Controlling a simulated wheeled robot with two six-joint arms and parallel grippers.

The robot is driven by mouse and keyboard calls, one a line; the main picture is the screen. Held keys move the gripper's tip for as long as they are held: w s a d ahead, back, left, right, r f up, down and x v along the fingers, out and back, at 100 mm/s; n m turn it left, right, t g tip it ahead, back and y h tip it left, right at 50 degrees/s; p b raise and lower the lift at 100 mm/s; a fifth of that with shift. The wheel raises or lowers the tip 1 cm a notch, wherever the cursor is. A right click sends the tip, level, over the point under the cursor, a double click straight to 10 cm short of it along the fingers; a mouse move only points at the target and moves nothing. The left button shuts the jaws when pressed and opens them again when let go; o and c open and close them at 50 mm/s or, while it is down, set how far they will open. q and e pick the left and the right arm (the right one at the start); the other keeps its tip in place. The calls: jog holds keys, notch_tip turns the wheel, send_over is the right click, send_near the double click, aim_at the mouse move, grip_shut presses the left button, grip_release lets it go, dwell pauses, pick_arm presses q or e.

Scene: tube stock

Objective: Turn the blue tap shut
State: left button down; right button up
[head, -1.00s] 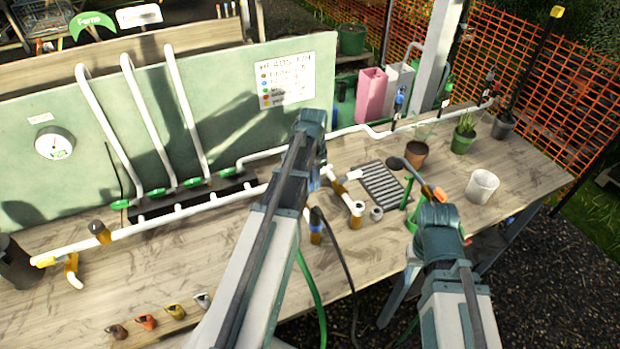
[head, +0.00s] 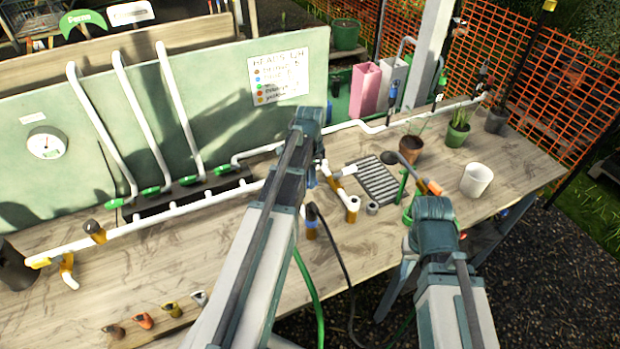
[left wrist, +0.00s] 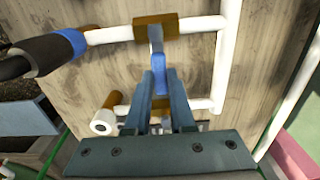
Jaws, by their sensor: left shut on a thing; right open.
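The blue tap (left wrist: 159,78) is a blue lever on a grey stem below a brass-brown valve body (left wrist: 155,27) on a white pipe, in the left wrist view. The lever points across the pipe line. My left gripper (left wrist: 163,90) is shut on the lever, one dark finger on each side. In the head view my left gripper (head: 312,160) is mostly behind its own arm, which hides the tap. My right gripper (head: 435,208) is over the front edge of the bench; its wrist covers the fingers, and I see nothing held.
A black hose end with a blue collar (left wrist: 60,45) joins the pipe beside the valve. A watering wand with an orange part (head: 432,187) lies near my right wrist. A grey grate (head: 378,182), a white cup (head: 477,180) and potted plants stand to the right.

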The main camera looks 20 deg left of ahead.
pick_arm(q)
jog(key=c, duration=0.8)
grip_release()
jog(key=shift+o, duration=0.2)
notch_tip(320, 180, up, 14)
jog(key=p, duration=1.3)
jog(key=shift+p, duration=0.4)
jog(key=shift+f, duration=0.1)
jog(key=s+d+f+n+b, duration=0.1)
jog(key=s+d+f+b, duration=0.3)
jog(key=d, duration=0.3)
jog(key=s+d+f+n+b, duration=0.2)
jog(key=s+d+f+b, duration=0.2)
jog(key=s+d, duration=0.3)
jog(key=s+d+f+n+y+b, duration=0.1)
jog(key=s+d+f+b, duration=0.3)
jog(key=d, duration=0.5)
jog(key=shift+s+d, duration=0.25)
jog(key=shift+s, duration=1)
